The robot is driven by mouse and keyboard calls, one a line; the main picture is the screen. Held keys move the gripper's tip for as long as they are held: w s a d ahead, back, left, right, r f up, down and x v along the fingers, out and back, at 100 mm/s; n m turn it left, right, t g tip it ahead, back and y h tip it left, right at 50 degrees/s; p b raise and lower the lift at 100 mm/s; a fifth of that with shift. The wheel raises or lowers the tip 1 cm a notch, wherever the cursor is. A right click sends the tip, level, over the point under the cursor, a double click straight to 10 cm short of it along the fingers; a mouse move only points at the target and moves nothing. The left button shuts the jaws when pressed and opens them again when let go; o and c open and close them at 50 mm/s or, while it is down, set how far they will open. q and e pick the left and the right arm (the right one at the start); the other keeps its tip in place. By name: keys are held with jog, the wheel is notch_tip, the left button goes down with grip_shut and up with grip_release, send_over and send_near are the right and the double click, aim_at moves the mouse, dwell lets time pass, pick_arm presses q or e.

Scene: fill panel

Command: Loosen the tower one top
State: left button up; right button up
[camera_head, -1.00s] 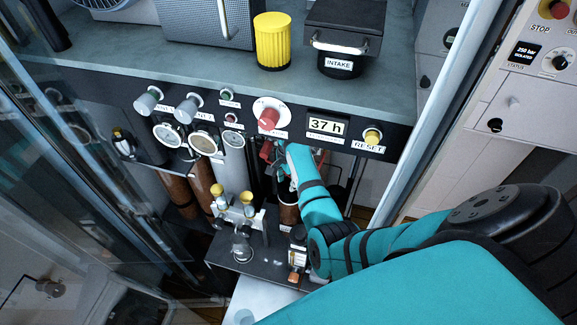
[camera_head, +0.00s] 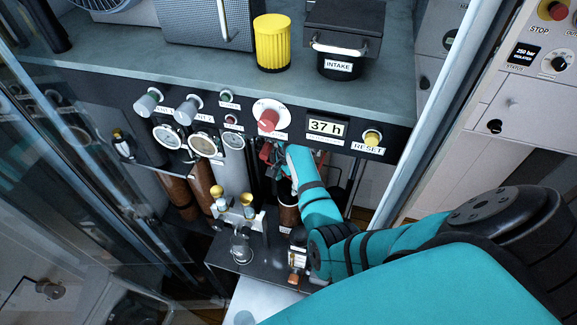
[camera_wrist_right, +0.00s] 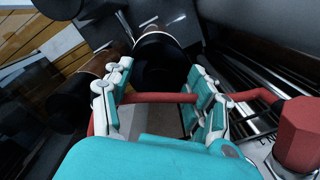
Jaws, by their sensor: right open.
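My right gripper (camera_head: 275,158) is under the front panel, in front of the brown-bodied towers. The right wrist view shows its two fingers (camera_wrist_right: 160,85) open and apart. A red bar (camera_wrist_right: 157,97) crosses between them, and a red hexagonal block (camera_wrist_right: 298,135) is at its right end. A black round tower top (camera_wrist_right: 162,62) lies just beyond the fingers. A second black top (camera_wrist_right: 72,105) is to the left, outside them. In the head view one brown tower (camera_head: 288,217) stands below my gripper, partly hidden. I cannot tell which top is tower one's. My left gripper is not in view.
The panel above has gauges (camera_head: 203,145), a red knob (camera_head: 268,120) and a yellow RESET button (camera_head: 372,138). Brass-topped fittings (camera_head: 247,199) stand at lower left of my gripper. A metal post (camera_head: 421,120) is at the right.

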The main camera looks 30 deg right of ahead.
aim_at(289, 183)
notch_tip(289, 183, up, 12)
jog(key=shift+s, duration=0.2)
dwell(0.6)
